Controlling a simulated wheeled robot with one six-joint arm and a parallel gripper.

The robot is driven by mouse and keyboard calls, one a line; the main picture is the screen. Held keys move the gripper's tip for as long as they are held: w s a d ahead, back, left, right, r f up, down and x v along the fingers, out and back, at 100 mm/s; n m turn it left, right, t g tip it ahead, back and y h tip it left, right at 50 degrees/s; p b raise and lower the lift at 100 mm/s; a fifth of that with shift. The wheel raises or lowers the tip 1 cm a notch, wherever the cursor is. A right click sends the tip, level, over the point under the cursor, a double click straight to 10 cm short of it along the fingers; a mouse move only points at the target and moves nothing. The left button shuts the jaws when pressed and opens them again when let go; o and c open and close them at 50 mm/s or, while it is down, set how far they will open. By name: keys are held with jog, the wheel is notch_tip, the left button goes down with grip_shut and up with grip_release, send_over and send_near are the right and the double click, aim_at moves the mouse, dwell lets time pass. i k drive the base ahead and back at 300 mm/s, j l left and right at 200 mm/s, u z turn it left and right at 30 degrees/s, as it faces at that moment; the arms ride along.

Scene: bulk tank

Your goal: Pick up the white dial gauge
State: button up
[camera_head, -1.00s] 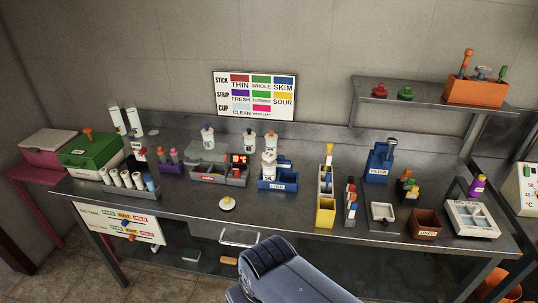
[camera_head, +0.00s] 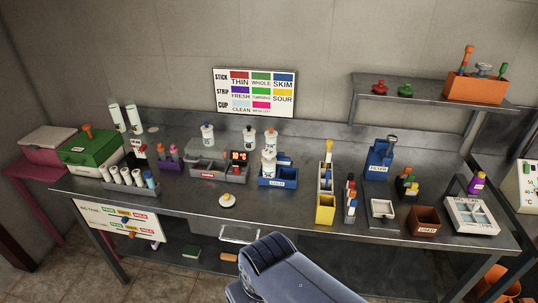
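A small round white disc with a yellow knob on top (camera_head: 227,201) lies on the metal bench near its front edge, left of the middle. It is the thing that best fits the white dial gauge, but no dial face can be made out at this size. A flat pale disc (camera_head: 153,129) lies at the back left of the bench, too small to identify. A blue-grey link of my arm rises from the bottom edge, in front of the bench. My gripper does not show, and nothing touches the knobbed disc.
Bare bench surrounds the disc. A drawer handle (camera_head: 240,238) is below the front edge.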

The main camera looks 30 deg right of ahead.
aim_at(269, 154)
jog(key=i+l+z, duration=0.1)
jog(key=i+l, duration=0.15)
jog(key=i, duration=0.15)
jog(key=i+l+z, duration=0.15)
jog(key=i, duration=0.25)
jog(key=l, duration=0.1)
